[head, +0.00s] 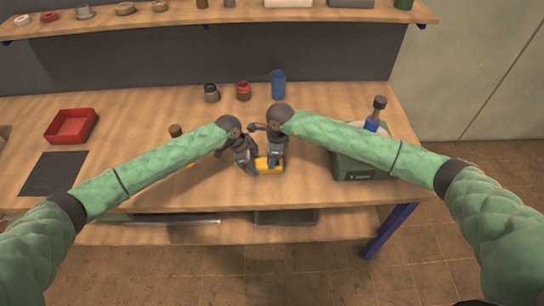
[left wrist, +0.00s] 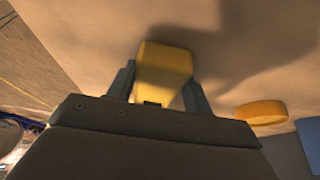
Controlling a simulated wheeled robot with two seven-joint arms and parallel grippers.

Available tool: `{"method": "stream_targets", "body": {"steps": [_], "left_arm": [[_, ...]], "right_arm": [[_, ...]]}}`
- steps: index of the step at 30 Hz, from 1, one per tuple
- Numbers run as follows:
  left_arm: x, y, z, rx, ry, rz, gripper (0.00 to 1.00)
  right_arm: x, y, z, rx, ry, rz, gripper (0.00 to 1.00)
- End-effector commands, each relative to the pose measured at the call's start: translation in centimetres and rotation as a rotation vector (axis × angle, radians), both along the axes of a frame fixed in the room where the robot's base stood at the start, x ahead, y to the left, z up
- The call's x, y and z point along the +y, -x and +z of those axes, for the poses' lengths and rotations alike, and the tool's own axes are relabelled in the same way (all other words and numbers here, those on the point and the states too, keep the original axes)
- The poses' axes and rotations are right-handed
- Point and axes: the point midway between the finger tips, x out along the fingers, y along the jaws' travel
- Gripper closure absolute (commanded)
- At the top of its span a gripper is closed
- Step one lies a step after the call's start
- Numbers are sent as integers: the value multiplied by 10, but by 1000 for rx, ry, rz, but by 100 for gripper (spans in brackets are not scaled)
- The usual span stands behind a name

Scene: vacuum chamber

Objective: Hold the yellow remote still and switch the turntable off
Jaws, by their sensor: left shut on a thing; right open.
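The yellow remote (head: 268,164) lies on the workbench near its front middle, partly hidden by my grippers. My left gripper (head: 254,167) is shut on its left end. In the left wrist view the yellow remote (left wrist: 165,68) sits between the two grey fingers. My right gripper (head: 275,162) is open, pointing down right over the remote; whether it touches is hidden. I cannot pick out the turntable for sure. A dark green device (head: 362,168) with a small lit green display stands to the right, partly behind my right arm.
A blue object with a dark top (head: 378,108) rises at the green device. A blue cup (head: 278,84), a red jar (head: 243,91) and a grey jar (head: 211,92) stand behind. A red tray (head: 71,126) and dark mat (head: 54,173) are left. An orange round piece (left wrist: 261,113) lies nearby.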

Motion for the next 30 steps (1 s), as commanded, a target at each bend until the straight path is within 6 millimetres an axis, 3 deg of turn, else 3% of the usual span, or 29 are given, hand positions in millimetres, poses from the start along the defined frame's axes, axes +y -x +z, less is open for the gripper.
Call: {"method": "stream_targets", "body": {"steps": [5,18,24,30], "left_arm": [[0,0,0,-1,0,1,78],[1,0,0,-1,-1,1,78],[1,0,0,-1,-1,1,78],[1,0,0,-1,-1,1,78]], "right_arm": [[-2,-1,15,-2,-1,1,55],[-12,0,93,-2,-1,2,55],[-16,0,113,-1,0,-1,55],[-16,0,118,0,0,-1,55]]}}
